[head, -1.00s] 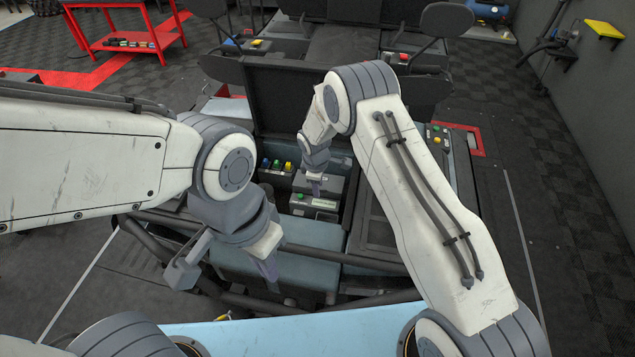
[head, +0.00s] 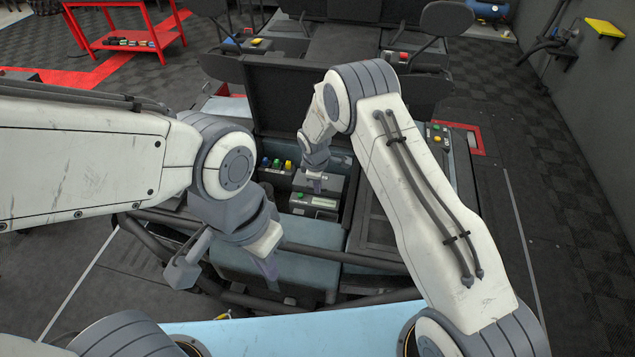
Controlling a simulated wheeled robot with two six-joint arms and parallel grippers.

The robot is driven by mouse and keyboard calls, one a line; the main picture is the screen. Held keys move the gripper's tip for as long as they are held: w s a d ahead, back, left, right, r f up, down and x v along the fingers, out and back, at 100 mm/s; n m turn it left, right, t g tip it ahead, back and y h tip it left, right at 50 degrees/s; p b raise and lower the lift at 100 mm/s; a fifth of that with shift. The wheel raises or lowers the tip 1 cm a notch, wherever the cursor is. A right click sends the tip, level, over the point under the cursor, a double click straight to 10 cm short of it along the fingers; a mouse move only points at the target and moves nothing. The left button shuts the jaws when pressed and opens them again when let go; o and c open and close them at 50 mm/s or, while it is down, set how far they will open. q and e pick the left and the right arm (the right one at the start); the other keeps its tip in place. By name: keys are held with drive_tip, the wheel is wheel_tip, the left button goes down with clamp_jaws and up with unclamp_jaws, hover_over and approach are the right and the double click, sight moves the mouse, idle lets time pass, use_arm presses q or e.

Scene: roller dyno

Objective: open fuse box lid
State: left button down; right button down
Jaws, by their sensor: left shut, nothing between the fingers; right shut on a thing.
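The fuse box (head: 325,202) appears to be the small dark box with a pale label and a green button, low in the open bay at the picture's centre. Its dark grey lid (head: 331,184) shows just above the label; how far it is open is too small to tell. My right gripper (head: 316,189) reaches down from above and is shut at the lid's front edge; its fingertips and the grip are small and partly hidden. My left gripper (head: 270,268) is shut and empty, pointing down in front of the bay over a blue-grey panel (head: 300,268), apart from the box.
Blue, green and yellow caps (head: 277,165) stand left of the box. A raised black panel (head: 285,98) stands behind the bay. Dark tube bars (head: 345,259) cross in front. A red cart (head: 125,40) stands far left.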

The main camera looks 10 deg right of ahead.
drive_tip(key=shift+w+r, duration=0.1)
idle(0.8)
drive_tip(key=shift+w+d+r+b, duration=0.25)
drive_tip(key=shift+w+r+b, duration=0.3)
drive_tip(key=shift+w+r, duration=0.15)
drive_tip(key=shift+w+d+r+b, duration=0.25)
drive_tip(key=shift+w+r+b, duration=0.3)
drive_tip(key=shift+w+r, duration=0.1)
drive_tip(key=shift+w+d+r+b, duration=0.2)
drive_tip(key=shift+w+b, duration=0.1)
drive_tip(key=shift+w, duration=0.15)
drive_tip(key=shift+w+d+r+b, duration=0.15)
drive_tip(key=shift+w+b, duration=0.1)
drive_tip(key=shift+w, duration=0.2)
drive_tip(key=shift+w+d+r+b, duration=0.2)
drive_tip(key=shift+w+b, duration=0.1)
drive_tip(key=shift+w, duration=0.15)
drive_tip(key=c, duration=1.2)
unclamp_jaws()
drive_tip(key=shift+c, duration=0.2)
drive_tip(key=o, duration=0.3)
drive_tip(key=shift+w, duration=0.15)
drive_tip(key=shift+r, duration=0.1)
